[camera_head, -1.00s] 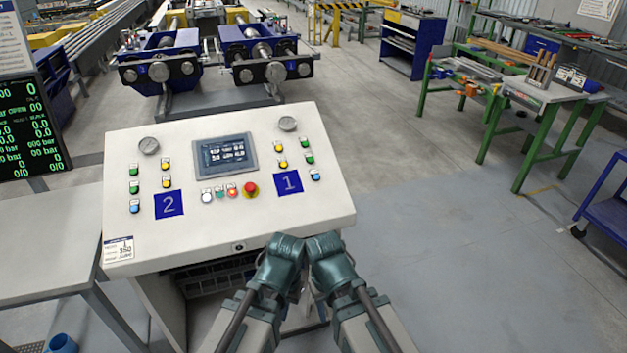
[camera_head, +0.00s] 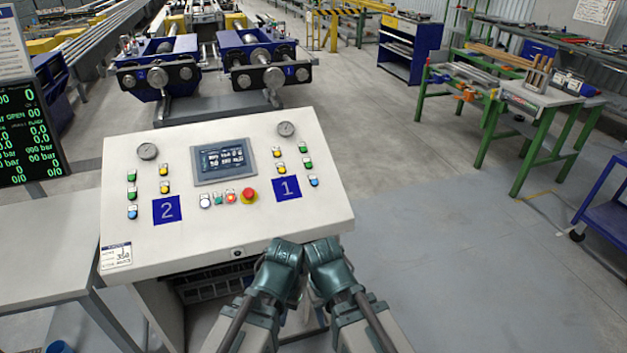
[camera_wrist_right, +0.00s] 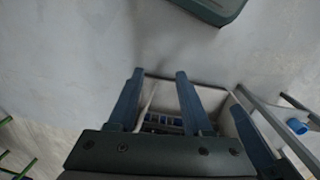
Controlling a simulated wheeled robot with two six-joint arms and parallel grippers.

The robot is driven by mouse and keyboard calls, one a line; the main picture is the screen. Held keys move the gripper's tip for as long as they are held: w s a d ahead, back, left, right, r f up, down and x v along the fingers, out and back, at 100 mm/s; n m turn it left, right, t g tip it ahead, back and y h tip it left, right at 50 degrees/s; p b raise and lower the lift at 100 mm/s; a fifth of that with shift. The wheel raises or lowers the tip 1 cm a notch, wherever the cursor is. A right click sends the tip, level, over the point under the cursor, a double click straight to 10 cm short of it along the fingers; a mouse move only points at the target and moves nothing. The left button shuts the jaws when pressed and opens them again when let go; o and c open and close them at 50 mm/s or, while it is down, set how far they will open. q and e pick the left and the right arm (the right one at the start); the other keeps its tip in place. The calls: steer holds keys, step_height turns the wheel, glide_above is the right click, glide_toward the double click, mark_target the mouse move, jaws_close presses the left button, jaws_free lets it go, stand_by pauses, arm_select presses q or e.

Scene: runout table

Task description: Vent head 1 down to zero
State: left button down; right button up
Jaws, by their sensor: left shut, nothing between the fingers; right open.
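The sloped white console (camera_head: 130,240) stands in front of me. Its blue "1" plate (camera_head: 287,188) is at the right, with yellow buttons (camera_head: 280,167), green buttons (camera_head: 308,162) and a blue button (camera_head: 314,182) around it. A round gauge (camera_head: 286,129) sits above them; its reading is too small to tell. Head 1 (camera_head: 265,75) is the right blue roller unit behind the console. My left gripper (camera_head: 280,265) is shut and empty at the console's front edge. My right gripper (camera_head: 326,265) is beside it; its parted, empty fingers show in the right wrist view (camera_wrist_right: 158,74).
A touchscreen (camera_head: 224,159), a red mushroom button (camera_head: 249,195) and the "2" plate (camera_head: 166,209) with its buttons share the console. A dark display (camera_head: 25,130) and grey table (camera_head: 45,250) stand left. A green-legged bench (camera_head: 540,100) stands right; floor between is clear.

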steer(key=shift+c, duration=0.3)
jaws_close()
stand_by(1.6)
